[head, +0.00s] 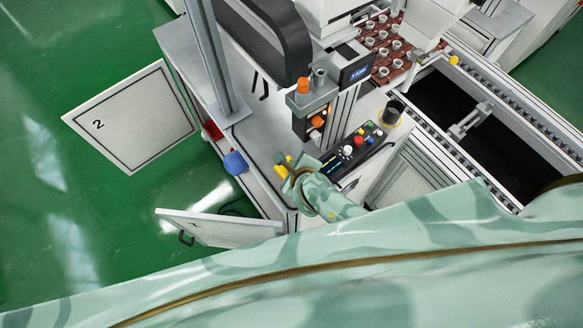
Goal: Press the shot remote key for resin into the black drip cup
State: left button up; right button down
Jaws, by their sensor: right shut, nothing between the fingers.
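A black cup (393,111), matching the drip cup, stands upright on a yellow ring at the right end of the machine's front. A black control panel (356,150) with several coloured buttons and a white knob lies left of it. I cannot tell which key, if any, is the shot remote. My right gripper (284,164) is shut and empty near the table's left front corner, left of the panel and well away from the cup. Its fingertips are small and hard to make out against yellow parts there. My left gripper is not in view.
A dispensing head with an orange cap (303,86) and a small display (356,70) stand behind the panel. A brown tray (391,42) holds several white pots. Open door panels (133,118) stick out at left. A blue object (235,163) sits at the table's left edge. A conveyor (470,122) runs at right.

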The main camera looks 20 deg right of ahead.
jog(key=shift+f, duration=0.1)
dwell(0.6)
jog(key=shift+f, duration=0.35)
jog(key=shift+f+b, duration=0.45)
jog(key=shift+b, duration=0.15)
dwell(0.4)
jog(key=shift+r, duration=0.1)
jog(key=shift+r+p, duration=0.8)
jog(key=shift+p, duration=0.1)
notch_tip(320, 180, up, 5)
jog(key=p, duration=0.5)
